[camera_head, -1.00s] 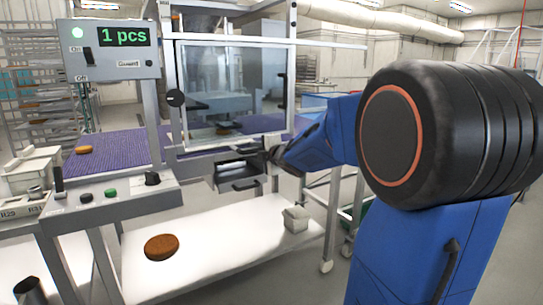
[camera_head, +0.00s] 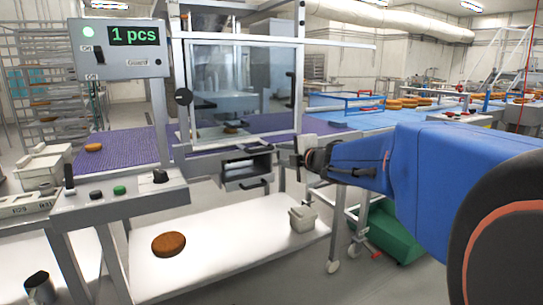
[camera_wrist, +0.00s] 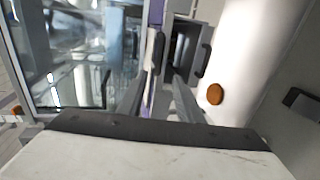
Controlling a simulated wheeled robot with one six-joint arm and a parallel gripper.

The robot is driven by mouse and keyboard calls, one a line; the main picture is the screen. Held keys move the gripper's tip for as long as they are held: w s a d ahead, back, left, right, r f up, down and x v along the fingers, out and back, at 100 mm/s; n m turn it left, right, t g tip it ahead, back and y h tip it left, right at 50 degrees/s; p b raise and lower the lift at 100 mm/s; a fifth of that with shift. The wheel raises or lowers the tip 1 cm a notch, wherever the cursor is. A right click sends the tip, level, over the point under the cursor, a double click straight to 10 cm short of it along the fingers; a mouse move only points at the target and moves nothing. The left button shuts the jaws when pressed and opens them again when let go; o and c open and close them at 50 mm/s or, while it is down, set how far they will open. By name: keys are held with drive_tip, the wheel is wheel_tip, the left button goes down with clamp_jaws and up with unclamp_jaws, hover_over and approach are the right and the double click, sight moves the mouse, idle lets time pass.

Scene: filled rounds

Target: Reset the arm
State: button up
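My gripper (camera_head: 294,158) is at the end of my blue arm, just right of the grey metal box (camera_head: 247,172) with a black handle under the machine's window. I see nothing clearly held. In the wrist view the box (camera_wrist: 187,52) and a brown round (camera_wrist: 215,94) show beyond my gripper's pale body. The brown round (camera_head: 169,244) lies on the white lower shelf.
The glass-fronted machine (camera_head: 240,80) stands over a purple belt (camera_head: 120,150). A control panel (camera_head: 120,192) is at left. A small grey container (camera_head: 302,219) is on the shelf's right end. A blue conveyor (camera_head: 375,118) and a green bin (camera_head: 392,238) are at right.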

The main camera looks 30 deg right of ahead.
drive_tip(key=shift+s, duration=0.2)
drive_tip(key=shift+r, duration=0.1)
idle(0.4)
drive_tip(key=s+a+f+m+g, duration=0.3)
drive_tip(key=s+a+f+m, duration=0.2)
drive_tip(key=s, duration=0.4)
drive_tip(key=s+a+f+m+g, duration=0.4)
drive_tip(key=s+a+f+m, duration=0.2)
drive_tip(key=s+f, duration=0.2)
drive_tip(key=s+a+f+m+g, duration=0.3)
drive_tip(key=s+a+f+m, duration=0.2)
drive_tip(key=s, duration=0.5)
wheel_tip(320, 180, down, 2)
drive_tip(key=shift+s+a+f+m+g+y, duration=0.2)
drive_tip(key=shift+s+a+m+g+y, duration=0.15)
drive_tip(key=shift+m, duration=0.45)
